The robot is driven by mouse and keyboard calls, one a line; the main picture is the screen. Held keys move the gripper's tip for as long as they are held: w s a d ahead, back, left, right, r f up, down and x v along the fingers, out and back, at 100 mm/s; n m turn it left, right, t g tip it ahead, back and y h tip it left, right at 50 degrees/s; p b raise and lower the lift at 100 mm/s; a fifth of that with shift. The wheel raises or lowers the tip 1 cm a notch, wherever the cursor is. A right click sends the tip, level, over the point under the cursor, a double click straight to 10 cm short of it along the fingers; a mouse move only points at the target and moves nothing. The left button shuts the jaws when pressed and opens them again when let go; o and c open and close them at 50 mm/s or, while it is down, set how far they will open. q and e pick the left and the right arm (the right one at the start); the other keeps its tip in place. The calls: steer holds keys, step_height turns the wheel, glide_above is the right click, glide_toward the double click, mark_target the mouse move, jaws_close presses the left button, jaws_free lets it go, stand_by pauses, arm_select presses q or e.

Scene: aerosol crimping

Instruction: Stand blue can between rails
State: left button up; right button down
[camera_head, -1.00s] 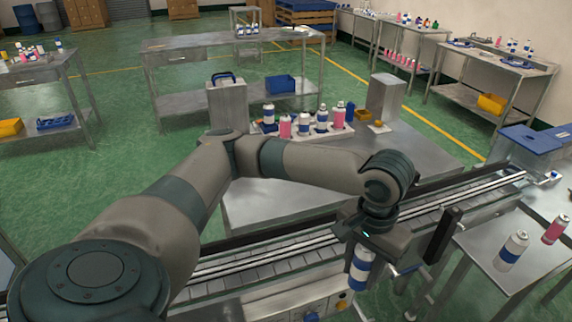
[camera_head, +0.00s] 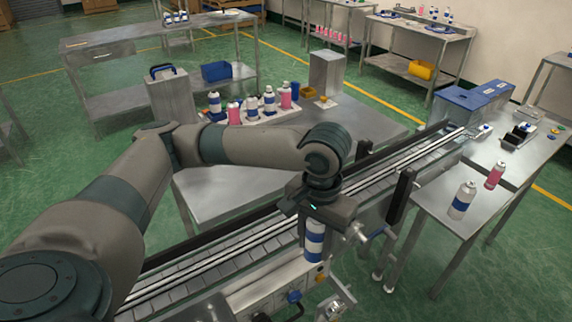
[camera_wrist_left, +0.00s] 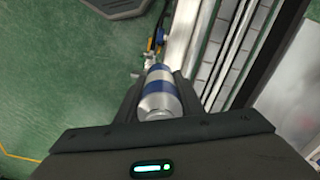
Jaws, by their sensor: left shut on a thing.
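The blue can (camera_head: 314,243), white with blue bands, hangs upright below my left gripper (camera_head: 313,222), which is shut on it. In the left wrist view the can (camera_wrist_left: 160,92) sits between the two dark fingers of the gripper (camera_wrist_left: 158,90). The can is at the near side of the conveyor, in front of its frame and apart from the track. The rails (camera_head: 237,252) are long bright bars running along the conveyor, and they also show in the left wrist view (camera_wrist_left: 228,62). My right gripper is not in view.
A side table (camera_head: 440,207) at right holds a blue-and-white can (camera_head: 462,200) and a pink can (camera_head: 495,174). A black upright post (camera_head: 400,197) stands right of my gripper. A rack of cans (camera_head: 255,115) stands behind the conveyor.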

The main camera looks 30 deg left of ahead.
arm_select(q)
steer(key=shift+w+a+r+m+p, duration=0.2)
steer(key=shift+r+m+p, duration=0.3)
steer(key=shift+r+m, duration=0.1)
steer(key=w+a+r+m+p, duration=0.2)
steer(key=a+r+m+p, duration=0.3)
steer(key=m, duration=0.6)
steer(key=w+a+r+m+p, duration=0.2)
steer(key=a+r+m+p, duration=0.3)
steer(key=m+p, duration=0.4)
steer(key=r+m, duration=0.1)
steer(key=m, duration=0.2)
steer(key=shift+w, duration=0.25)
steer(key=shift+a, duration=0.1)
steer(key=shift+f, duration=0.25)
